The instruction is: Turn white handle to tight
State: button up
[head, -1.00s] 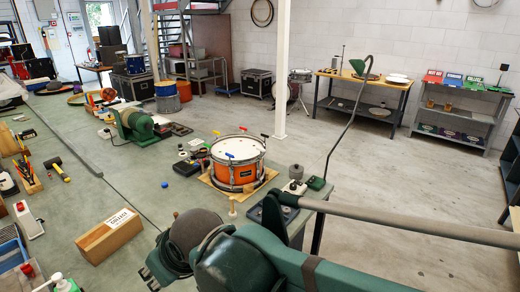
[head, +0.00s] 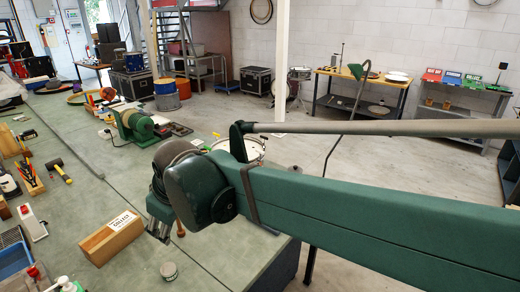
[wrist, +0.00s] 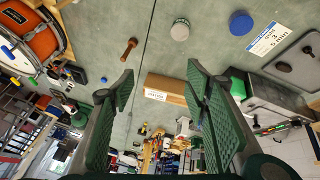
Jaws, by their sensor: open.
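The orange drum is mostly hidden behind my arm in the head view, where part of its pale head and rim (head: 252,149) shows. In the wrist view its orange shell (wrist: 28,32) and metal hoop are cut off at the upper left. I cannot pick out the white handle in either current view. My gripper (wrist: 158,88) is open and empty, its two green fingers spread wide. In the head view it hangs over the bench, to the left of the drum.
A cardboard box (head: 111,238) lies on the bench near my gripper. A green machine (head: 138,122) is farther back.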

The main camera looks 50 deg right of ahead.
jog(key=w+d+r+n+g+p, duration=0.1)
jog(key=w+d+r+n+p, duration=0.2)
jog(key=d, duration=0.5)
jog(key=w+d+r+n+g+p, duration=0.1)
jog(key=w+d+r+n+p, duration=0.1)
jog(key=w+d, duration=0.55)
jog(key=w+d+r+n+g+p, duration=0.1)
jog(key=w+d+r+n+p, duration=0.15)
jog(key=d, duration=0.75)
jog(key=d+f+n+g+p, duration=0.1)
jog(key=d+f+n+p, duration=0.1)
jog(key=d, duration=0.8)
jog(key=d+f+n+g+p, duration=0.1)
jog(key=d+f+n+p, duration=0.1)
jog(key=d, duration=0.8)
jog(key=d+f+n+y+p, duration=0.1)
jog(key=d+f+n+p, duration=0.2)
jog(key=d, duration=0.7)
jog(key=shift+s+g, duration=0.1)
jog(key=shift+g, duration=0.3)
jog(key=shift+s+d+f, duration=0.1)
jog(key=shift+d, duration=0.2)
jog(key=shift+f, duration=0.1)
jog(key=shift+f, duration=3.8)
jog(key=c, duration=0.9)
